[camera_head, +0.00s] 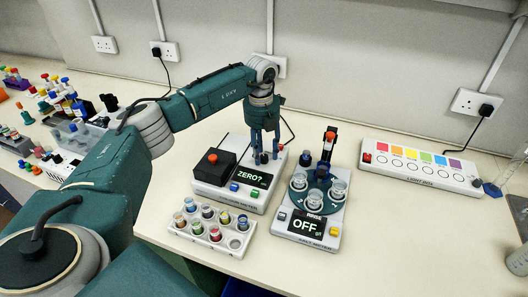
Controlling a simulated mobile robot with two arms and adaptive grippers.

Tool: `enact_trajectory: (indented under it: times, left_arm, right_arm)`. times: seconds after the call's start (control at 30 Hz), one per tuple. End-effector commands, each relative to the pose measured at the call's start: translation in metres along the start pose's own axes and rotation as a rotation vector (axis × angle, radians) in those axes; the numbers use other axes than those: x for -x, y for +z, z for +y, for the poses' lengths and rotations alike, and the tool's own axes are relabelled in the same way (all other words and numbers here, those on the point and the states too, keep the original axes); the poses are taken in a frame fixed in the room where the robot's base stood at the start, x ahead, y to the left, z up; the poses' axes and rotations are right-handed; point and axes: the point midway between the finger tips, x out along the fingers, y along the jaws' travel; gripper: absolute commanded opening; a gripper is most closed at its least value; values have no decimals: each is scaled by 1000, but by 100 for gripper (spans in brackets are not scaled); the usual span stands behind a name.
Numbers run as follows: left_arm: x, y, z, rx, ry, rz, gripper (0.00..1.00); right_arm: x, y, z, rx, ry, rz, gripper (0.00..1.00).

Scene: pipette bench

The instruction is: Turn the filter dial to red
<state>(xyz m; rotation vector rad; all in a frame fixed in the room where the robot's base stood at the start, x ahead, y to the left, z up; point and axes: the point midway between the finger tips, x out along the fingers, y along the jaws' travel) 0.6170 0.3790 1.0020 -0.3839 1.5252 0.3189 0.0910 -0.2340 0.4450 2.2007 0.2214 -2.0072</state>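The white meter (205,187) at the centre reads "ZERO?" and looks like a colorimeter. Whether the fingers are open or shut is unclear. My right gripper is out of view.
A rack of coloured vials (195,243) stands in front of the meter. Right of it is a second meter (330,236) reading "OFF", with glass cups on a turntable. A light box (420,178) with coloured squares lies at the right. Crowded racks (75,135) fill the left.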

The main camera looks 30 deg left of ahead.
Motion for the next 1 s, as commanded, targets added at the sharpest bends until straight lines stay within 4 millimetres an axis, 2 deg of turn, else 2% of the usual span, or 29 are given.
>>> enact_trajectory:
  times: [0.17,0.27,0.7,0.83,1.0]
  left_arm:
    - [1,-1,0,-1,2,3,40]
    - [10,0,0,-1,1,2,40]
    - [96,1,0,-1,0,0,40]
    - [111,1,0,0,1,1,40]
    - [119,1,0,0,0,1,40]
  right_arm:
    - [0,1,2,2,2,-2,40]
    - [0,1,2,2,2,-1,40]
    - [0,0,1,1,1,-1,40]
    - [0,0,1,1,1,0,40]
    - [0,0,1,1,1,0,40]
